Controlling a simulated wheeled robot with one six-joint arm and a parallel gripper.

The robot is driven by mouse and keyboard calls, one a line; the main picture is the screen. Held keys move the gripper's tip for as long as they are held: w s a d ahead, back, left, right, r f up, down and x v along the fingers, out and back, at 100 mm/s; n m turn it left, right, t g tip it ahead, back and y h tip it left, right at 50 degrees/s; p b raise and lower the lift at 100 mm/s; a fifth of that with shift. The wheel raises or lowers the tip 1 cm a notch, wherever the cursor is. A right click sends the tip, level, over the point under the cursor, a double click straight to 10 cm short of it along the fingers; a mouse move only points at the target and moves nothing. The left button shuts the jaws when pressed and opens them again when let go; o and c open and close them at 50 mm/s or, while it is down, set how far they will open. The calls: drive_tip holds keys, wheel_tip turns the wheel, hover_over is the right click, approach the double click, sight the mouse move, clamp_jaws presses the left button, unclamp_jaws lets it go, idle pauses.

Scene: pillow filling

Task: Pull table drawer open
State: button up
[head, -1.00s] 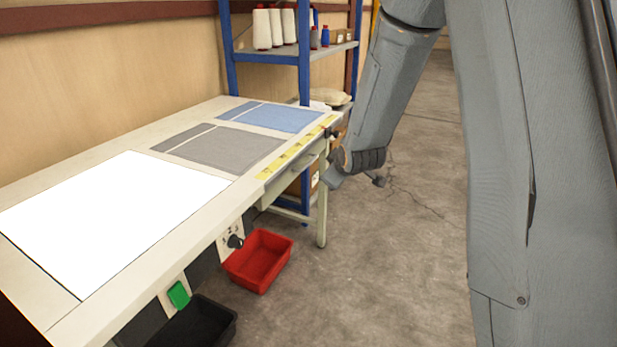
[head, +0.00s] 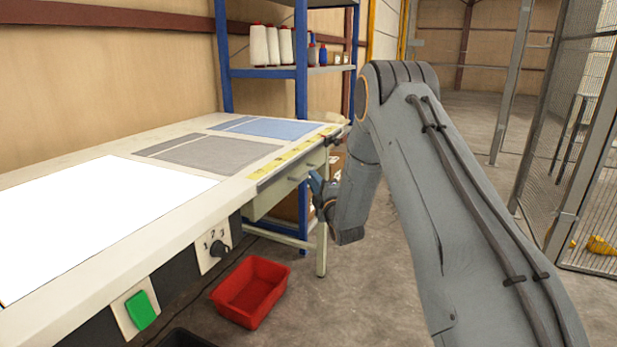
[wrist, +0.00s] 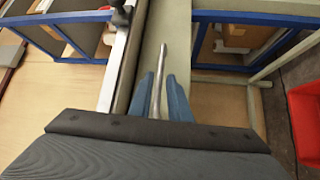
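The table drawer (head: 268,198) is a cream front under the right end of the work table (head: 185,217). It looks shut. Its metal bar handle (wrist: 161,72) shows in the wrist view, running along the cream drawer front (wrist: 151,38). My gripper (head: 313,182) is at the handle, in front of the drawer. In the wrist view, the blue fingers of my gripper (wrist: 160,88) stand on either side of the bar. Narrow gaps seem to show beside the bar, so the fingers look open around it. Contact deeper down is hidden.
A red bin (head: 250,291) stands on the floor below the table. A knob (head: 219,249) and green switch (head: 141,311) sit on the table's front. A blue shelf (head: 302,85) stands behind. The floor in front of the table is mostly clear.

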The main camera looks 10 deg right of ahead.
drive_tip(key=x, duration=0.5)
drive_tip(key=shift+w+b, duration=0.3)
drive_tip(key=shift+w, duration=0.05)
drive_tip(key=shift+c, duration=0.3)
clamp_jaws()
drive_tip(key=shift+d, duration=0.1)
